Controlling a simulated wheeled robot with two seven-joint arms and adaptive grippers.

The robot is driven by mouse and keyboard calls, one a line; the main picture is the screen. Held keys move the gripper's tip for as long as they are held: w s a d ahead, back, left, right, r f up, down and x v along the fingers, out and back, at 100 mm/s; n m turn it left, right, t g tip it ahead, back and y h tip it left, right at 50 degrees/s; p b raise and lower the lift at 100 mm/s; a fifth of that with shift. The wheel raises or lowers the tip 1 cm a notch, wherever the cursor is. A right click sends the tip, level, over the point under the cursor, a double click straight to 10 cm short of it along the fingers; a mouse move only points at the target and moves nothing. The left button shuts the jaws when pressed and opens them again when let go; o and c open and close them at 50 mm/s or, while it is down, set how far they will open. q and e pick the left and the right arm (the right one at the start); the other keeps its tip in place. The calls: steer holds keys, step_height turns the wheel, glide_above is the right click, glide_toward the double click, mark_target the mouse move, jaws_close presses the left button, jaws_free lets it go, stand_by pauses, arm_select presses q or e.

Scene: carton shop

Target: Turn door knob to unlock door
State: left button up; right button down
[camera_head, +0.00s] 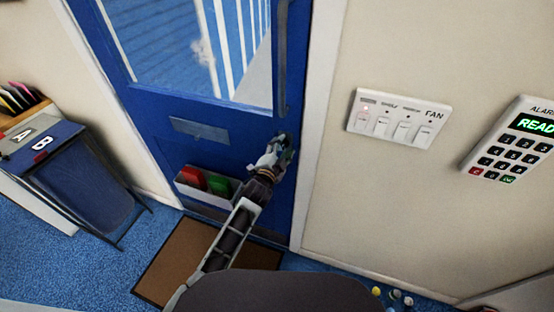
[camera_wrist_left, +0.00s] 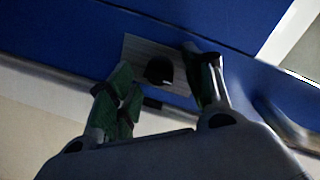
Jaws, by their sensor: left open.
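The blue door (camera_head: 150,105) has a glass pane in its upper part and stands at the upper left of centre in the head view. My left gripper (camera_head: 284,146) is at the door's right edge, below the long vertical pull handle (camera_head: 291,60). In the left wrist view, the open fingers of my left gripper (camera_wrist_left: 156,62) stand either side of a dark knob (camera_wrist_left: 158,71) on a brushed metal plate (camera_wrist_left: 136,50). I cannot tell whether a finger touches the knob. In the head view my gripper hides the knob. My right gripper is out of view.
A white switch panel (camera_head: 399,117) and an alarm keypad (camera_head: 514,140) reading "READ…" are on the wall to the right. A brown mat (camera_head: 175,262) lies before the door. A blue bin (camera_head: 85,185) stands at the left. A pocket with red and green items (camera_head: 205,184) hangs on the door.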

arm_select(q)
steer(key=v, duration=1.1)
steer(key=shift+s+r, duration=0.2)
steer(key=shift+s, duration=0.2)
steer(key=shift+a, duration=0.15)
stand_by(0.5)
